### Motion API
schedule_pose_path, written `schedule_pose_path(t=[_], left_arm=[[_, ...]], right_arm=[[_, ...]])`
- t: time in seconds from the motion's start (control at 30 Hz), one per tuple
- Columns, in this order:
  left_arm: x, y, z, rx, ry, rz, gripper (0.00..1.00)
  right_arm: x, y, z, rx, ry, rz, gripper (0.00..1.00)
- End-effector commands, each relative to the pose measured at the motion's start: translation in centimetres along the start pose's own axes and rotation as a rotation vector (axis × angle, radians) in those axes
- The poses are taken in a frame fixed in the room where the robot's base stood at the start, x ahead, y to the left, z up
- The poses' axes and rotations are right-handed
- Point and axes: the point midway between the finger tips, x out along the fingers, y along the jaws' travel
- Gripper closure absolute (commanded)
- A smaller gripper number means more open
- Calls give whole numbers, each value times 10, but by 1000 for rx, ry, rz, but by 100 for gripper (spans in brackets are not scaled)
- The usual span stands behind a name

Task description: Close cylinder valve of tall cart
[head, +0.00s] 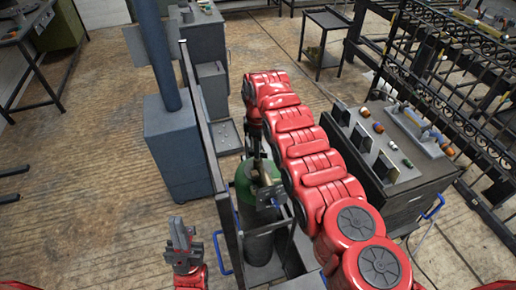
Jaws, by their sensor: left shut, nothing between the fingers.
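A gas cylinder (258,222) with a green shoulder and grey body stands upright in a tall dark cart (228,232) with a blue handle. Its brownish valve area (263,176) is at the top, partly hidden by my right arm. My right arm reaches over from the lower right and bends down at its far end. My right gripper (257,148) is small and dark just above the valve; whether it touches the valve or how its fingers stand is unclear. My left gripper (181,246) is shut and empty, left of the cart and apart from it.
A blue-grey column with a box base (178,145) stands left of the cart. A grey machine (203,45) is behind. A workbench with tools (400,160) and black metal railings (445,70) are on the right. Wooden floor (90,190) is free at left.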

Motion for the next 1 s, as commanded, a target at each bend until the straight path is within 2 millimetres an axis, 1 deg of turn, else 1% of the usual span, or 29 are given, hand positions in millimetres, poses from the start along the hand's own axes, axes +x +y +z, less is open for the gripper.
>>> schedule_pose_path(t=[0.03, 0.07, 0.1, 0.37, 0.57, 0.77, 1.0], left_arm=[[0, 0, 0, 0, 0, 0, 100], [0, 0, 0, 0, 0, 0, 100], [0, 0, 0, 0, 0, 0, 100], [0, 0, 0, 0, 0, 0, 100], [-6, 0, 1, 0, 0, 0, 100], [-23, 1, 4, 0, 0, 0, 100], [-56, 3, 9, 0, 0, 0, 100]], right_arm=[[0, 0, 0, 0, 0, 0, 93], [0, 0, 0, 0, 0, 0, 98], [0, 0, 0, 0, 0, 0, 100], [0, 0, 0, 0, 0, 0, 100], [2, -1, 0, 28, 0, -2, 100], [5, 0, -1, 123, 3, 3, 100], [7, 1, -1, 324, 3, 4, 100]])
